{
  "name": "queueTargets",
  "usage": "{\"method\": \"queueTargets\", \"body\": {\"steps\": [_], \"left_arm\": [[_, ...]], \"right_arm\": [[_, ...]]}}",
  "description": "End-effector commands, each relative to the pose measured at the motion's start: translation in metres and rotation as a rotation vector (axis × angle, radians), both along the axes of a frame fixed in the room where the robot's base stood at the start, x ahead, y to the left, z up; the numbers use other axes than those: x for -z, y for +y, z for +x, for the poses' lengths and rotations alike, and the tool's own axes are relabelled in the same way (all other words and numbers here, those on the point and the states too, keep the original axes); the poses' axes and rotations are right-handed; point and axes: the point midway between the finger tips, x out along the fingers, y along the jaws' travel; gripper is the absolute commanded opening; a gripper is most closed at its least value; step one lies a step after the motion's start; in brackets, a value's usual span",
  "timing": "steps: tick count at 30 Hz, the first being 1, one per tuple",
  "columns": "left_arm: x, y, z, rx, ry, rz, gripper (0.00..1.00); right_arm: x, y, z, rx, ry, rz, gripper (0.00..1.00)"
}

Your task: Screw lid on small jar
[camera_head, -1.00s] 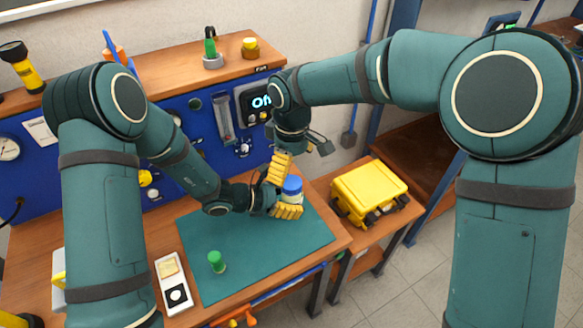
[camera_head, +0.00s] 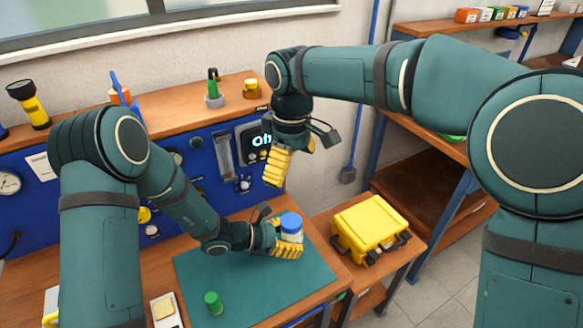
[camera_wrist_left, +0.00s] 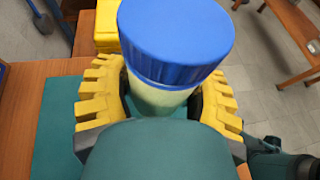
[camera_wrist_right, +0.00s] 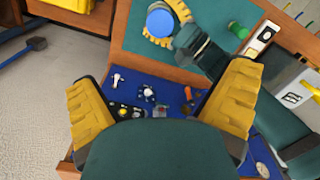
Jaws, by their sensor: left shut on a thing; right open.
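A small jar with a pale body (camera_head: 289,238) stands upright with a blue lid (camera_head: 291,222) on its top, over the right part of the green mat (camera_head: 250,283). My left gripper (camera_head: 284,244) is shut around the jar body from the side, below the lid. In the left wrist view the lid (camera_wrist_left: 175,40) sits level on the jar (camera_wrist_left: 158,97), between the yellow fingers; how tight it is cannot be told. My right gripper (camera_head: 283,168) is open and empty, well above the lid. The right wrist view shows the lid (camera_wrist_right: 160,22) from above, apart from the open fingers (camera_wrist_right: 163,85).
A green-capped small container (camera_head: 213,303) stands on the mat's front left. The blue instrument panel (camera_head: 200,165) rises behind the table. A yellow case (camera_head: 368,225) sits on a side table at right.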

Motion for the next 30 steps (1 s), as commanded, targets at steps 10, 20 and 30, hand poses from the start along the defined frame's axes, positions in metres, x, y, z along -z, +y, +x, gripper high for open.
{"method": "queueTargets", "body": {"steps": [10, 20, 30], "left_arm": [[-0.001, 0.000, 0.000, 0.000, -0.001, -0.001, 0.00], [-0.001, 0.000, 0.000, 0.000, -0.001, -0.001, 0.00], [-0.001, 0.000, 0.000, 0.000, -0.002, -0.002, 0.00]], "right_arm": [[0.012, -0.001, -0.002, 0.011, 0.015, 0.006, 1.00], [0.147, -0.021, -0.044, 0.237, 0.186, 0.140, 1.00], [0.274, -0.062, -0.120, 0.685, 0.292, 0.274, 1.00]]}}
